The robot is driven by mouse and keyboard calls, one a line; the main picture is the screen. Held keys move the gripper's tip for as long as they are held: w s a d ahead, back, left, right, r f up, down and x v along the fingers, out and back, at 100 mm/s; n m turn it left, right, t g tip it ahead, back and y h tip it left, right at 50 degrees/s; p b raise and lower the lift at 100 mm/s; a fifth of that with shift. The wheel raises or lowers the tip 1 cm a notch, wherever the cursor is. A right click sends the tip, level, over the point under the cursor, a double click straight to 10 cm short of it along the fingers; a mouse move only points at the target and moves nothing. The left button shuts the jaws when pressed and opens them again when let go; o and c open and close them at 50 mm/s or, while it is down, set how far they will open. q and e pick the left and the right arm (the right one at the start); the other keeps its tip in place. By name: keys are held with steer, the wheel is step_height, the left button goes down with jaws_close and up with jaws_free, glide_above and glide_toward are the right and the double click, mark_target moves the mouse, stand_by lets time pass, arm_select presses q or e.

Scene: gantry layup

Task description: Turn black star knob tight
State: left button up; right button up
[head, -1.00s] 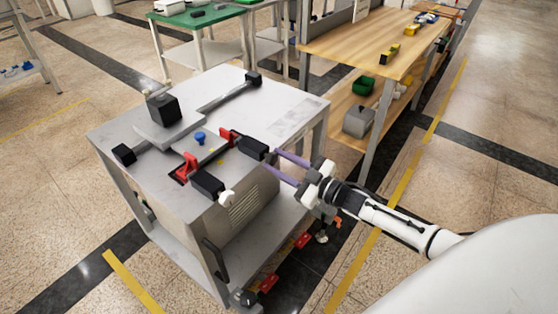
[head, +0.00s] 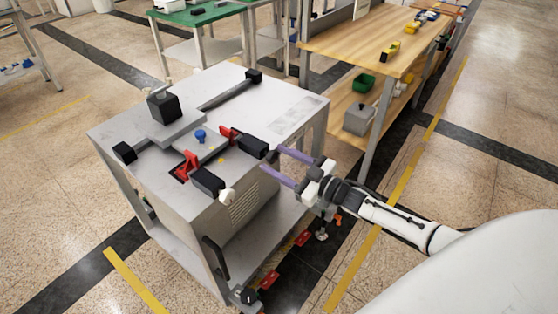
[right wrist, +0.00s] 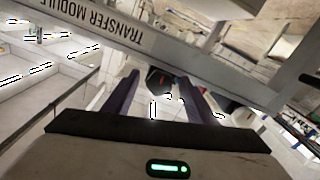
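The black star knob (right wrist: 160,80) shows in the right wrist view as a dark, many-sided shape between the fingers. In the head view a small black end piece (head: 271,156) at the cart's right edge, by the rear red clamp, appears to be the same knob. My right gripper (head: 271,159) is open, its two purple fingers pointing at the cart edge, with the knob between or just beyond the tips. Contact cannot be told. Its fingers also show in the right wrist view (right wrist: 158,88). My left gripper is not in view.
The grey cart (head: 295,110) carries two red clamps with black handles (head: 209,181), a white knob (head: 226,195), a blue knob (head: 200,136) and a black block (head: 163,105). A wooden bench (head: 350,45) stands behind right.

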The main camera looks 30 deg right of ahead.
steer(key=v, duration=1)
steer(key=shift+s, duration=0.15)
stand_by(0.4)
steer(key=s+a+f+m+g+h, duration=0.2)
steer(key=s+a+f+g, duration=0.2)
steer(key=s+a+f, duration=0.3)
steer(key=s+a+f+m+g+h, duration=0.1)
steer(key=s+a+f+m+g, duration=0.2)
steer(key=s+a+f, duration=0.5)
steer(key=s+a+g, duration=0.1)
steer(key=s+a, duration=0.4)
steer(key=shift+f+h, duration=0.2)
steer(key=shift+h, duration=0.2)
steer(key=shift+a, duration=0.1)
